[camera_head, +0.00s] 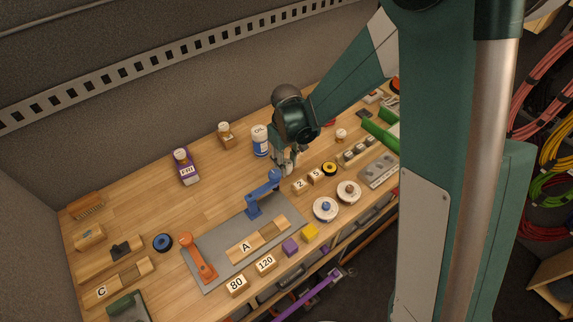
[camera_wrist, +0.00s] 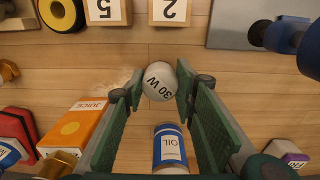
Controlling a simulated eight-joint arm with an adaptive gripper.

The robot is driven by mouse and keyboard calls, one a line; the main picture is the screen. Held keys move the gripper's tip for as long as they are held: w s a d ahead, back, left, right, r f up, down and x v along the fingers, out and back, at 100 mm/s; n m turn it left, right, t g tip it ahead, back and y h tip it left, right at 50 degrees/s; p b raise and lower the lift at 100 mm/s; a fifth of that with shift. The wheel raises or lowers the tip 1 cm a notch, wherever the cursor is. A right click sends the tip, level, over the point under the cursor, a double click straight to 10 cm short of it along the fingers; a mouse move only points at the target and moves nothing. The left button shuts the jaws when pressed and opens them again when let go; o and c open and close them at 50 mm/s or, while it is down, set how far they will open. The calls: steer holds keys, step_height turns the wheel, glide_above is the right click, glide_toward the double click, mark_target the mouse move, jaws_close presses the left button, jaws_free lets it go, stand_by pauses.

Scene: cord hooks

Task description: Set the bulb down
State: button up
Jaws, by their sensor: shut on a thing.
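A round white bulb marked 30 W (camera_wrist: 160,80) sits between the green fingertips of my gripper (camera_wrist: 157,90) in the wrist view. The fingers are shut on it from both sides. In the head view my gripper (camera_head: 287,162) is over the bench, just behind the blue clamp (camera_head: 264,194) and left of the wooden blocks marked 2 (camera_head: 299,186) and 5 (camera_head: 316,176). The bulb is hard to make out there. In the wrist view bare wood shows around the bulb; its height above the bench cannot be told.
A blue and white OIL can (camera_head: 260,140) stands behind my gripper; it also shows below the bulb in the wrist view (camera_wrist: 170,150). An orange JUICE box (camera_wrist: 82,130) lies lower left there. A grey mat (camera_head: 205,240) and yellow tape roll (camera_head: 329,169) are nearby.

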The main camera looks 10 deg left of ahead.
mark_target(287, 163)
steer(key=shift+f, duration=0.35)
steer(key=shift+f, duration=0.2)
steer(key=o, duration=0.9)
steer(key=shift+r, duration=0.2)
steer(key=shift+r, duration=6)
